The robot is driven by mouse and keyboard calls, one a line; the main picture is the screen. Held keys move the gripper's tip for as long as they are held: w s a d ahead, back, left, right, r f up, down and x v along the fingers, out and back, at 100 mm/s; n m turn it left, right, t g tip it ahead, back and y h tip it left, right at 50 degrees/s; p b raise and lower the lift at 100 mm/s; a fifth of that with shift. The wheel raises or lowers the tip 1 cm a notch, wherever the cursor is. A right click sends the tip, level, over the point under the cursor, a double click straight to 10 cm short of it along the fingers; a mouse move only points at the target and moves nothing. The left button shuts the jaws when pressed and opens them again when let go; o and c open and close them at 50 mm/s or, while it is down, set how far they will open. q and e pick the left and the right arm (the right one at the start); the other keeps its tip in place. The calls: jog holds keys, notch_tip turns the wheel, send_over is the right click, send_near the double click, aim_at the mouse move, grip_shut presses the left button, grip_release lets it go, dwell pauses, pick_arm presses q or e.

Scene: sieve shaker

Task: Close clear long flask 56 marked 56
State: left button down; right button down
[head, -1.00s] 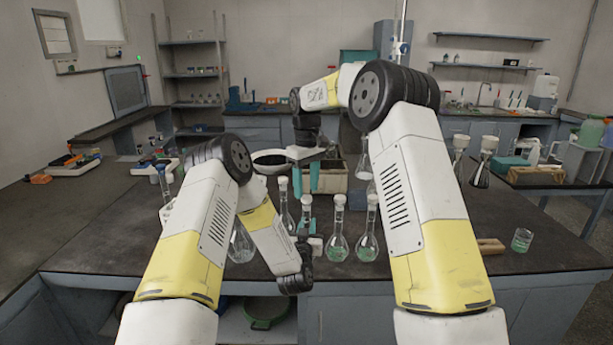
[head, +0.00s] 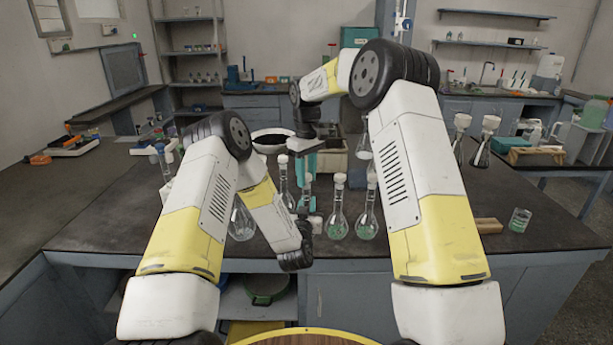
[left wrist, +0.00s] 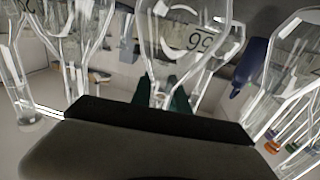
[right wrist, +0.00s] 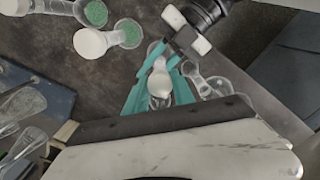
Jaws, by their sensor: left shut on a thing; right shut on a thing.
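The clear flask marked 56 (left wrist: 185,30) stands out in the left wrist view, its label appearing upside down. My left gripper (left wrist: 163,98) has its teal fingers shut on this flask. In the head view the left gripper (head: 306,208) is low over the bench and partly hidden by its own arm. My right gripper (head: 306,172) is just above it, fingers pointing down. In the right wrist view the right gripper (right wrist: 160,98) is shut on a white stopper (right wrist: 160,82), over the flask's mouth area. I cannot tell whether the stopper is fully seated.
Two stoppered flasks with green contents, one (head: 338,222) and another (head: 367,222), stand close on the right. A clear flask (head: 242,222) stands to the left. A beaker (head: 520,219) and wooden block (head: 488,226) are at right.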

jog(key=c, duration=1)
grip_release()
notch_tip(320, 180, up, 12)
pick_arm(q)
jog(key=c, duration=1.2)
grip_release()
